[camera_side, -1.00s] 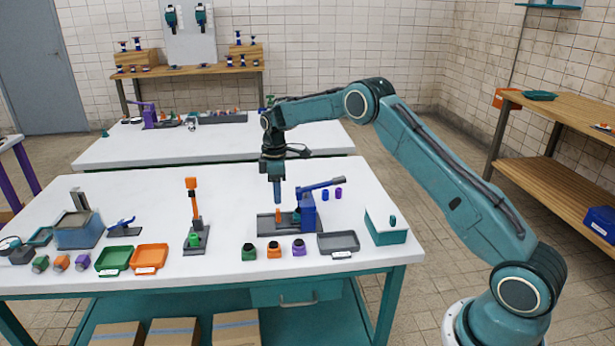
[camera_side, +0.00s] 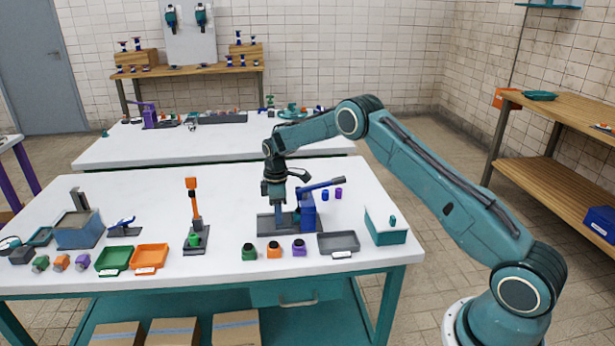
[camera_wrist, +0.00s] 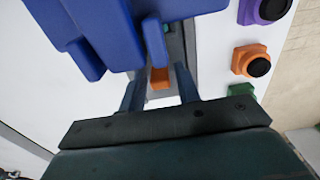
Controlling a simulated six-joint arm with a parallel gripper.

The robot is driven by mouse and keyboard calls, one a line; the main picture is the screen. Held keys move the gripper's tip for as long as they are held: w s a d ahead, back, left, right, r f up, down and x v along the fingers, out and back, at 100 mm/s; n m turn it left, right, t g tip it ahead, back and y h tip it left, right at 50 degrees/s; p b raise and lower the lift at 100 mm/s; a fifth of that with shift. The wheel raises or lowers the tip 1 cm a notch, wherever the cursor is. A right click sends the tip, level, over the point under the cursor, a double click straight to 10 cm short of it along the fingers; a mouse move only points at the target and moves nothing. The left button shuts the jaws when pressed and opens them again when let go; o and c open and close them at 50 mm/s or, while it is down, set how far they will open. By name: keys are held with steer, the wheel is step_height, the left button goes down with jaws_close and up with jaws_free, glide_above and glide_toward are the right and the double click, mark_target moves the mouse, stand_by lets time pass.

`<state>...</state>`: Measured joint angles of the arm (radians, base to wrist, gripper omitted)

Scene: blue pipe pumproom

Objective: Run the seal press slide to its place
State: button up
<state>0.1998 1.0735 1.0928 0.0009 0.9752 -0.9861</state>
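The seal press (camera_side: 308,210) is a blue block with a blue lever on a dark grey base at the right of the near table. Its slide has an upright orange grip (camera_wrist: 159,78), which shows in the wrist view. My gripper (camera_side: 280,226) points down over the base, left of the blue block. In the wrist view its two fingers stand either side of the orange grip, with a gap on each side. The gripper is open. In the side view the fingers hide the orange grip.
Green, orange and purple pieces (camera_side: 274,251) stand in front of the press. A grey tray (camera_side: 338,242) and a teal box (camera_side: 386,227) are to its right. A stand with an orange top (camera_side: 192,184) is to its left, with clear table between.

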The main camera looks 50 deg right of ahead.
mark_target(287, 220)
jaws_close()
steer(key=shift+s+d, duration=0.85)
steer(key=shift+o, duration=1.5)
jaws_free()
steer(key=shift+r, duration=0.15)
step_height(287, 220, up, 14)
steer(key=shift+f, duration=0.2)
steer(key=shift+r, duration=0.1)
